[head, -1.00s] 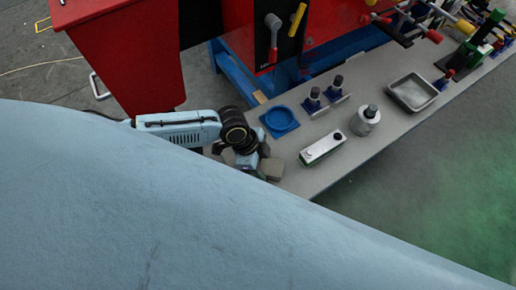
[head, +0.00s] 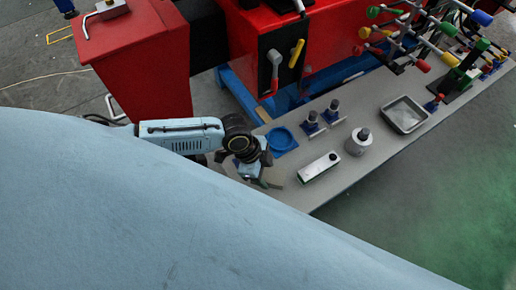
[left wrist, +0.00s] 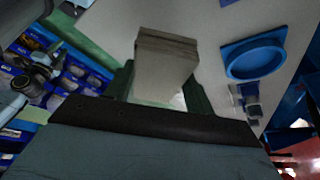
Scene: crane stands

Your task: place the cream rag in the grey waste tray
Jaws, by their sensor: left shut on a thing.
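My left gripper (head: 262,180) is over the near left end of the grey bench, partly hidden by my pale blue body in the head view. In the left wrist view, its fingers (left wrist: 160,88) are shut on the cream rag (left wrist: 166,55), a folded beige-grey block. In the head view the rag (head: 272,178) is small and dark; I cannot tell its exact height above the bench. The grey waste tray (head: 404,115), shallow and rectangular, stands farther right on the bench and looks empty. My right gripper is not in view.
Between rag and tray stand a blue round dish (head: 282,140), a white-topped box (head: 319,167), a grey cylinder (head: 358,142) and two dark-topped posts (head: 312,122). A rack with coloured knobs (head: 420,45) rises behind the tray. A red machine (head: 300,30) borders the bench.

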